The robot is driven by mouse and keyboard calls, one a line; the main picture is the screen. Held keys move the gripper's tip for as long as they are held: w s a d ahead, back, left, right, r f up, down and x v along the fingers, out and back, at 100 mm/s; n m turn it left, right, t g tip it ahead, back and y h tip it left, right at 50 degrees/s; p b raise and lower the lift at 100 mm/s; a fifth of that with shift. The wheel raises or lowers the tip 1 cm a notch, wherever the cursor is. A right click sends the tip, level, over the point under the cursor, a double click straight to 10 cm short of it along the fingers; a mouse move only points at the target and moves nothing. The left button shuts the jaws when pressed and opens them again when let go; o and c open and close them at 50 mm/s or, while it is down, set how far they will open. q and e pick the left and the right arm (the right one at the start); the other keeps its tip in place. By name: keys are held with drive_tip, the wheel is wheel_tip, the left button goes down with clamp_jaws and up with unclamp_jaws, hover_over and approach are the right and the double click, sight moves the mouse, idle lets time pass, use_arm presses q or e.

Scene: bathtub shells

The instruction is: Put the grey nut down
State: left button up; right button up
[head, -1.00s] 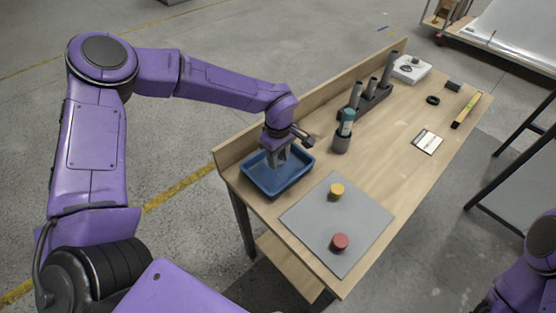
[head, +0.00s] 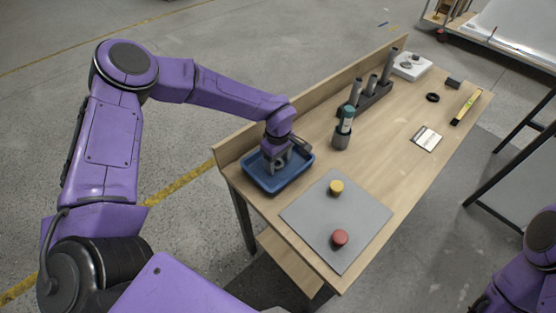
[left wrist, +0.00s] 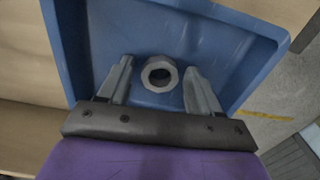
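The grey nut (left wrist: 160,87) is a ring with a dark hole, lying on the floor of the blue tray (left wrist: 245,75) in the left wrist view. My left gripper (left wrist: 160,80) is open, with one finger on each side of the nut and a visible gap to it on both sides. In the head view my left gripper (head: 276,163) is down inside the blue tray (head: 262,184), and the nut is hidden or too small to tell there. My right gripper is out of view; only part of my right arm shows at the lower right.
A grey mat (head: 312,222) with a yellow knob-like piece (head: 336,187) and a red one (head: 340,238) lies in front of the tray. A green-topped bottle (head: 343,128) and a rack of grey tubes (head: 374,96) stand to the right. A raised board runs along the back edge.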

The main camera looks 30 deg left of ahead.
use_arm(q)
drive_tip(key=shift+r, duration=0.1)
wheel_tip(320, 180, up, 12)
drive_tip(key=b, duration=0.1)
drive_tip(key=shift+r, duration=0.1)
idle(0.4)
